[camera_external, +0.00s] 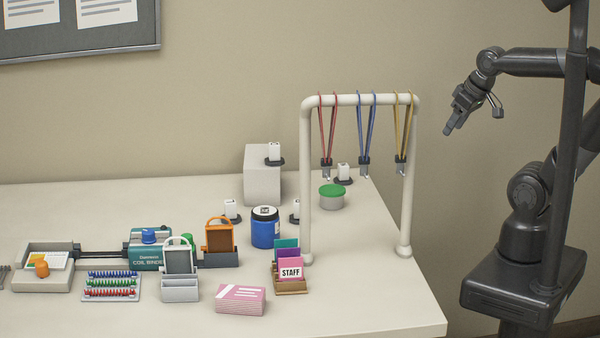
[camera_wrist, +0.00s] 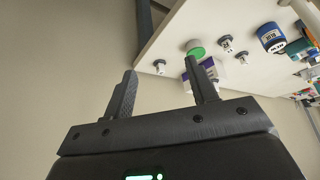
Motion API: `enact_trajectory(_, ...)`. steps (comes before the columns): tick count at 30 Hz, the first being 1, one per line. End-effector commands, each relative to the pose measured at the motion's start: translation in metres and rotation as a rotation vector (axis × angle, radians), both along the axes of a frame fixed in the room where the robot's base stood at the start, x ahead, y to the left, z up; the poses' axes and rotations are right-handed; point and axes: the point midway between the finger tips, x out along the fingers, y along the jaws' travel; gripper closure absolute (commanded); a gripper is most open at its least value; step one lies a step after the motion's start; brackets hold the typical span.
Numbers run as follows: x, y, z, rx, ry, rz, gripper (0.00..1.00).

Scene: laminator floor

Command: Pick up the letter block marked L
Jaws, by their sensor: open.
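Several small white blocks on dark bases stand on the table. One block (camera_external: 274,150) is on top of a grey box, one (camera_external: 343,172) is behind the green-lidded tin, one (camera_external: 230,208) is left of the blue jar, and one (camera_external: 295,208) is partly hidden by the rack's left post. My gripper (camera_external: 473,117) is open and empty, in the air right of the rack, well apart from the blocks. In the wrist view, a distant white block (camera_wrist: 160,65) appears between the open fingers.
A white rack (camera_external: 365,100) with hanging coloured lanyards stands at the table's right end. The tin (camera_external: 332,199), blue jar (camera_external: 265,228), grey box (camera_external: 262,182) and STAFF card holder (camera_external: 291,284) are nearby. The table's right front corner is clear.

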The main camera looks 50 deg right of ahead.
Motion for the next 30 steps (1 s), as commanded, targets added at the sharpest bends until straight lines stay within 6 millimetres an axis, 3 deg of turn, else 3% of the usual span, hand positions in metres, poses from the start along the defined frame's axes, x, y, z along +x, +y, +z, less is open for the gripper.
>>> enact_trajectory(5,0.026,0.007,0.017,-0.016,0.020,0.043,0.47)
enact_trajectory(12,0.098,0.031,0.051,-0.056,0.069,0.161,0.47)
enact_trajectory(17,0.150,0.053,0.064,-0.078,0.099,0.242,0.47)
enact_trajectory(23,0.214,0.087,0.067,-0.104,0.135,0.346,0.47)
enact_trajectory(30,0.288,0.135,0.054,-0.126,0.178,0.468,0.47)
